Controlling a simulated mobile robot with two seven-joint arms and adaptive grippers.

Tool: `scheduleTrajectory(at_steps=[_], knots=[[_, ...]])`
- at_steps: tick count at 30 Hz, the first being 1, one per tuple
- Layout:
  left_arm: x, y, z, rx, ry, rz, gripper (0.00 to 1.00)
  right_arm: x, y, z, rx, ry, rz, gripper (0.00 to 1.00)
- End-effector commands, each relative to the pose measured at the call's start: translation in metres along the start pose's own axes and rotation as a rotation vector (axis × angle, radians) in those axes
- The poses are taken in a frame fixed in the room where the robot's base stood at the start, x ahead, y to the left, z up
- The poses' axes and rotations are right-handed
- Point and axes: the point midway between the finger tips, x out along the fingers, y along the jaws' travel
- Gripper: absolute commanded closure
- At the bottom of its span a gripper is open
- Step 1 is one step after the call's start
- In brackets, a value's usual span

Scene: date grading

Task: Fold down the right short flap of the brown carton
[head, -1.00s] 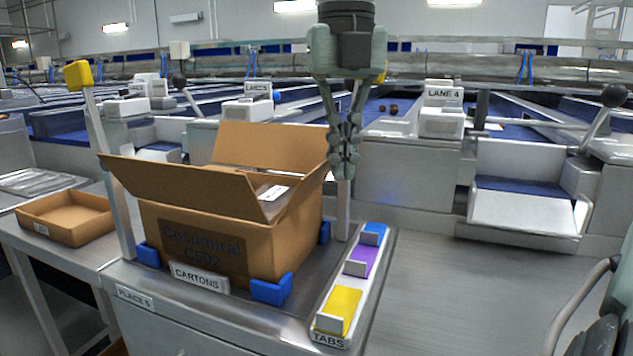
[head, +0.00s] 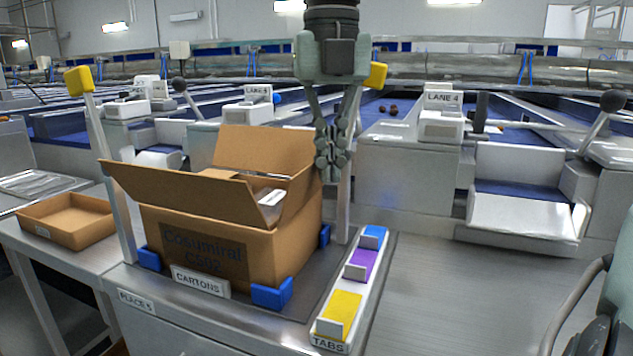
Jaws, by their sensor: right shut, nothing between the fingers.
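The brown carton (head: 270,252) stands in the blue corner holders on the bench, marked "Cosumiral C502". Its front long flap (head: 185,192) leans outward and its back long flap (head: 265,150) stands up. The right short flap (head: 300,187) rises at the carton's right end, tilted inward over the opening. My right gripper (head: 332,172) points down, shut and empty, with its fingertips at the outer side of this flap near the back corner. I cannot tell whether they touch. The left short flap is mostly hidden behind the front flap. My left gripper is not in view.
A white item (head: 270,198) shows inside the carton. A tab holder (head: 362,285) with blue, purple and yellow tabs lies right of it. A shallow brown tray (head: 68,222) is at left. Posts with yellow tops, including the left one (head: 79,82), flank the carton.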

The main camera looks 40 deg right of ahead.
Motion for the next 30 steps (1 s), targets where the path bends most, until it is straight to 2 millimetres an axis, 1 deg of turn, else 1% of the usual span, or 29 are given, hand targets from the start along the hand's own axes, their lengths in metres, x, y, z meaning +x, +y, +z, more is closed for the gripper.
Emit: scheduleTrajectory(at_steps=[3, 21, 30], knots=[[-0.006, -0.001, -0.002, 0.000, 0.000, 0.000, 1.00, -0.002, 0.007, 0.004, 0.000, 0.001, -0.001, 1.00], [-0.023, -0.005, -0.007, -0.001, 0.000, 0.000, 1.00, -0.005, 0.043, 0.025, 0.001, 0.000, -0.001, 1.00], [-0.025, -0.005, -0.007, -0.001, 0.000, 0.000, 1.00, -0.004, 0.050, 0.029, 0.000, -0.001, 0.001, 1.00]])
